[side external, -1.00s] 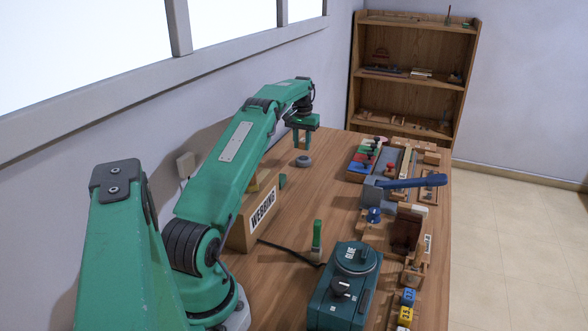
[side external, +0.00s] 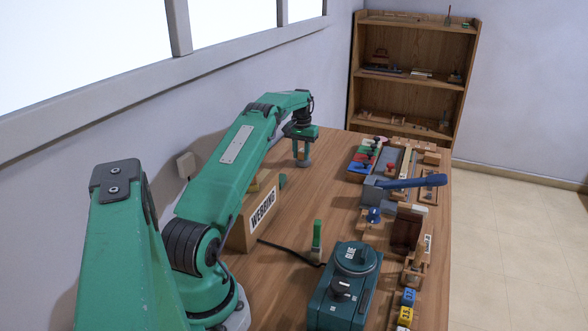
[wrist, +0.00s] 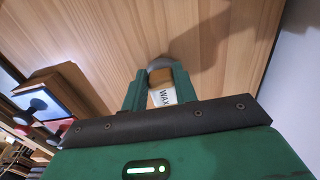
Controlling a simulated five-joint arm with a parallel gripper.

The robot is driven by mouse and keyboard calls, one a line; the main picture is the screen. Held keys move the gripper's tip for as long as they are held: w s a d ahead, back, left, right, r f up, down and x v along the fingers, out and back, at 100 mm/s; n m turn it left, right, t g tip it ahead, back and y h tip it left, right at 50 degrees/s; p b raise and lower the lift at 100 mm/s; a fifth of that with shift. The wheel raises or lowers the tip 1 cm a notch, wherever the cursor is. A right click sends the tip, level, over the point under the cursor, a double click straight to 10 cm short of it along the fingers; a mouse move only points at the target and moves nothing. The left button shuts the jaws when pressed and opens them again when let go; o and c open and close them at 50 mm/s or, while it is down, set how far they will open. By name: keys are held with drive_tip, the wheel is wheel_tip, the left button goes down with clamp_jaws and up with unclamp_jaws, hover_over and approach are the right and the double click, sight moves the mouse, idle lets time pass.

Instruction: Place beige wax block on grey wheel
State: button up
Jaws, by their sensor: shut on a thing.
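The beige wax block (wrist: 160,98), with a white label reading WAX, sits between the two green fingers of my gripper (wrist: 158,78) in the wrist view. My gripper is shut on it. In the side external view my gripper (side external: 302,153) points down at the far part of the bench, and only a little of the block shows between its fingers. The grey wheel (side external: 303,163) lies on the bench right under the fingertips. The wheel (wrist: 160,63) also shows just past the fingertips in the wrist view, partly covered. I cannot tell whether the block touches it.
A wooden box labelled WEBRING (side external: 263,208) stands nearer, left of the green-handled brush (side external: 317,242). A teal machine (side external: 345,287) is at the near right. Coloured pieces and a blue-handled tool (side external: 410,182) line the right edge. The bench around the wheel is clear.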

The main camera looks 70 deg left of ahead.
sight(301, 153)
drive_tip(key=shift+f, duration=0.1)
drive_tip(key=o, duration=1)
drive_tip(key=shift+c, duration=0.2)
wheel_tip(301, 153, up, 12)
idle(0.6)
idle(0.3)
